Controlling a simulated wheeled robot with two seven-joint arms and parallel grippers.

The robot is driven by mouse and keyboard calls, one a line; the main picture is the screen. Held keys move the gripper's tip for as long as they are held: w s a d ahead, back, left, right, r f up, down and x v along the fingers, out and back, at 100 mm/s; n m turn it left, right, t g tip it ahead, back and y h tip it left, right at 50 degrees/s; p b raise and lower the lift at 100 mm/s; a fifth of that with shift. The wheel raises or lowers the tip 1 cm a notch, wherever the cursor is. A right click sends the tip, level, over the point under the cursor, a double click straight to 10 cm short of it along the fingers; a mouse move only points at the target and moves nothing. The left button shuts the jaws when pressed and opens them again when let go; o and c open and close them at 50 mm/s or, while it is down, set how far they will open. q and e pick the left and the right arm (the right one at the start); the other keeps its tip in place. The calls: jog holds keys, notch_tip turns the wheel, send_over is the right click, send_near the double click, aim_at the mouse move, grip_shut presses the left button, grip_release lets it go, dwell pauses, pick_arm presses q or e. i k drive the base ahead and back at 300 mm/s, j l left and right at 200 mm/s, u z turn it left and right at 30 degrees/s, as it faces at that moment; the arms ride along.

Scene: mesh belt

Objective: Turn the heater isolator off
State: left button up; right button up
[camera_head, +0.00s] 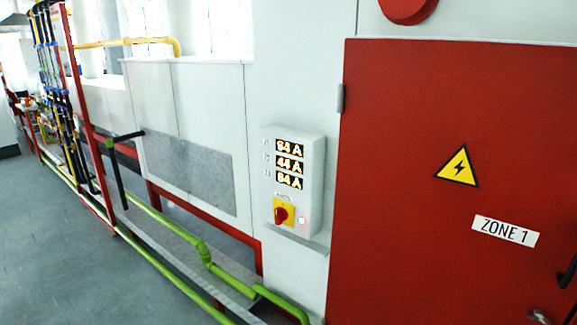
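The heater isolator is a red rotary knob (281,215) on a yellow square plate (290,207). It sits low on a light grey control box (311,165) fixed to the white panel wall. Three lit displays (289,165) above it read 64 A or 84 A, 44 A and 64 A or 84 A; the first digits are hard to read. A small lit lamp (302,220) is right of the knob. The small label above the knob and its exact setting are too small to read. Neither of my grippers shows in the head view.
A red cabinet door (400,200) with a yellow warning triangle (457,167) and a "ZONE 1" label (505,231) stands right of the box. Green pipes (170,222) run low along the wall at the left. The grey floor (70,260) at the lower left is clear.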

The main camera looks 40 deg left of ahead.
aim_at(281, 214)
jog(key=u, duration=1.25)
